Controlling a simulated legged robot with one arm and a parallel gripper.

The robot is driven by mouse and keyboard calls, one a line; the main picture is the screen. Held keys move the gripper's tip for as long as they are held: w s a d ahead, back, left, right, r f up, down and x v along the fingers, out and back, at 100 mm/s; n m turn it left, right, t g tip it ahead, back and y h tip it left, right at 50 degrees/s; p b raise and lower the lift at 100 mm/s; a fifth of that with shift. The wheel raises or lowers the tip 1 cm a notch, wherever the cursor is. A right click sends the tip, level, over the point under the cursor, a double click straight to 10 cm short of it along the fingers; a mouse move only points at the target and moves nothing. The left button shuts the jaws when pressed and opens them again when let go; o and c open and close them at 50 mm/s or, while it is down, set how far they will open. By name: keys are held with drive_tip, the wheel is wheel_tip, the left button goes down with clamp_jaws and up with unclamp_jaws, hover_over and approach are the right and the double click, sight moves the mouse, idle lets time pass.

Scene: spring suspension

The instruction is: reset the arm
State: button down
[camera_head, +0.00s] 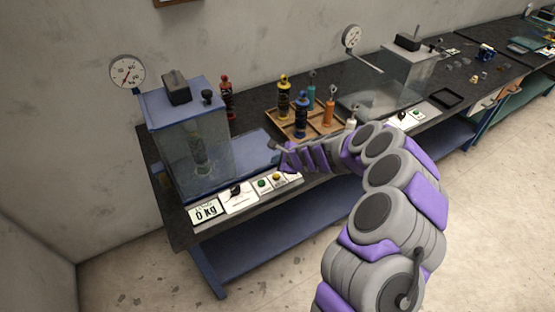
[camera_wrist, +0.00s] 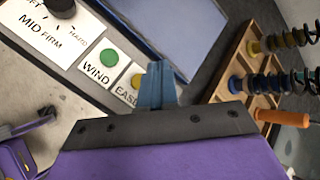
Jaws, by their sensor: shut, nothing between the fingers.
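My arm (camera_head: 385,205) reaches out from the lower right over the workbench in the head view. My gripper (camera_head: 275,147) is at its end, above the front of the bench, left of the wooden tray. In the wrist view my gripper (camera_wrist: 157,72) shows as blue-grey fingers, shut with nothing between them. Below it lie the control cards with a green button (camera_wrist: 109,58) marked WIND and a card marked EASE, partly hidden by my gripper.
A glass test chamber (camera_head: 190,150) with a gauge (camera_head: 127,72) stands at the left. The wooden tray (camera_head: 290,130) holds several spring dampers, and a red-topped one (camera_head: 226,95) stands behind. A second chamber (camera_head: 410,72) stands farther right.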

drive_tip(key=s+a+r+n+g+y, duration=0.1)
drive_tip(key=s+a+r+n+g, duration=0.1)
drive_tip(key=s+r+n, duration=0.55)
drive_tip(key=s+a+r+n+g+y, duration=0.15)
drive_tip(key=s+r+n, duration=0.25)
drive_tip(key=s+r, duration=0.6)
drive_tip(key=s+d+n+g+h, duration=0.1)
drive_tip(key=s+d+n+h, duration=0.1)
drive_tip(key=s+d, duration=0.5)
drive_tip(key=s+d+r+n+g+h, duration=0.1)
drive_tip(key=s+d+h, duration=0.3)
drive_tip(key=s, duration=1)
drive_tip(key=s+d+n+g+h, duration=0.2)
drive_tip(key=s+d+n+h, duration=0.1)
drive_tip(key=s+d, duration=0.7)
drive_tip(key=shift+s+d+r+g, duration=0.2)
drive_tip(key=shift+s+d+g, duration=0.15)
drive_tip(key=shift+d, duration=0.25)
